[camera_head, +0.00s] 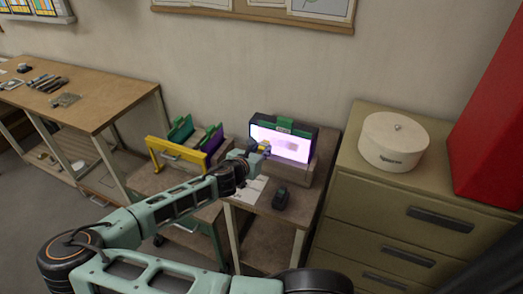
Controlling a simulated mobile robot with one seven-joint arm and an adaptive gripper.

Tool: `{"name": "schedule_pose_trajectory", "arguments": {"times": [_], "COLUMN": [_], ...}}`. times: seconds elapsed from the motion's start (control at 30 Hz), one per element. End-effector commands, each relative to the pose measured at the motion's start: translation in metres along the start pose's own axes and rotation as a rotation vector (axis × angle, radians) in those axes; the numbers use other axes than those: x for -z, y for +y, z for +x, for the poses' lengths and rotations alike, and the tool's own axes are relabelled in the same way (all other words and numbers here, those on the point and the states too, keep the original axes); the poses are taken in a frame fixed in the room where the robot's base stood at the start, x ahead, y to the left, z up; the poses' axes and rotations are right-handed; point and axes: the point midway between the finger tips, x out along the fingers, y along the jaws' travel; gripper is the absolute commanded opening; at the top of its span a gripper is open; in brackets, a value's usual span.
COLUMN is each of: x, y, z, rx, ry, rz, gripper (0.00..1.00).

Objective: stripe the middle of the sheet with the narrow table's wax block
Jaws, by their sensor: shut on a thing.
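The sheet (293,145) is a bright, violet-white lit panel standing upright in a dark frame with a green clip on top, at the back of the narrow table (255,225). A faint grey-brown patch shows near its middle. My gripper (261,151) is at the sheet's left part, in front of it. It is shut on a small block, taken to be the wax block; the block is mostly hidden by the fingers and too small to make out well. I cannot tell whether the block touches the sheet.
A dark, small object (280,199) and pale papers (250,189) lie on the narrow table. A yellow-fronted rack (177,155) with green and purple sheets stands to the left. A drawer cabinet (370,215) with a round white box (394,142) stands close on the right.

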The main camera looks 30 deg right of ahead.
Motion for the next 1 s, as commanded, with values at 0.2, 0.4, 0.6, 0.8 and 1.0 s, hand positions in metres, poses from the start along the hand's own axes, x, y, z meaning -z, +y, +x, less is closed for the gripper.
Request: {"name": "schedule_pose_trajectory", "arguments": {"times": [0.2, 0.4, 0.6, 0.8, 1.0], "x": [-0.002, -0.004, -0.005, -0.006, -0.006], "y": [0.0, 0.0, 0.0, 0.0, -0.011], "z": [0.004, 0.008, 0.012, 0.014, 0.014], "rx": [0.0, 0.0, 0.0, 0.0, 0.002], "ry": [-0.001, -0.001, -0.001, -0.001, -0.002], "rz": [0.0, 0.001, 0.001, 0.0, -0.001], "gripper": [0.0, 0.0, 0.0, 0.0, 0.0]}}
